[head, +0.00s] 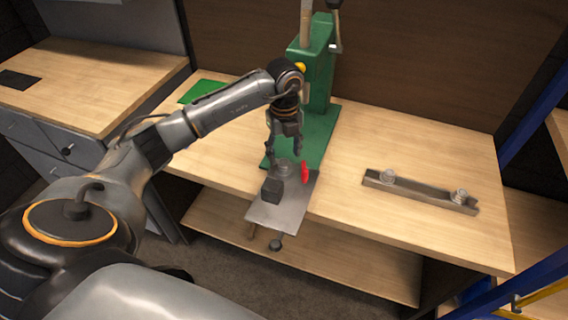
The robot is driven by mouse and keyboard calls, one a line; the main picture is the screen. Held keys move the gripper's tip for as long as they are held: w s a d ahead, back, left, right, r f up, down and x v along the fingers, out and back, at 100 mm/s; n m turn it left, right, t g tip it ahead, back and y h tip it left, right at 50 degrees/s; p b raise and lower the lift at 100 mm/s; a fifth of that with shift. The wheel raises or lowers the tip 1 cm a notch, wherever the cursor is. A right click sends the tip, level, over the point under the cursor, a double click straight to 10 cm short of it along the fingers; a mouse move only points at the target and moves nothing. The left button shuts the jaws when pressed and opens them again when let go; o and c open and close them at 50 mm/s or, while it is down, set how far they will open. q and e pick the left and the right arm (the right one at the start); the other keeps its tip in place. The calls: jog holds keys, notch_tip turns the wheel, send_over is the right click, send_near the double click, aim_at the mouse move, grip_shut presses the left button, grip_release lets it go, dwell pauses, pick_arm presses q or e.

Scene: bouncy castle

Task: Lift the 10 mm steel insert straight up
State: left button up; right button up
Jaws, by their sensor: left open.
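My left gripper (284,152) is open and points down in front of the green press (318,75). Its fingers are just above a small round grey metal piece (284,169) on a steel plate (283,215). I cannot tell whether they touch it. Two more shiny round metal pieces, a left one (388,177) and a right one (460,196), stand on a long metal bar (420,190) on the bench at the right. No size marking is readable, so I cannot tell which piece is the 10 mm insert. My right gripper is not in view.
A dark block (271,191) and a red part (305,172) sit on the plate close to the gripper. The plate overhangs the front edge of the wooden bench (350,145), with a black knob (275,245) below. A green mat (203,91) lies behind my arm.

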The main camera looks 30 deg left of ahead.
aim_at(284, 161)
pick_arm(q)
notch_tip(284, 161, down, 3)
jog(key=shift+s+f, duration=0.1)
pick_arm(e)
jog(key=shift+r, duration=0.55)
pick_arm(q)
jog(key=shift+c, duration=0.4)
jog(key=c, duration=1.1)
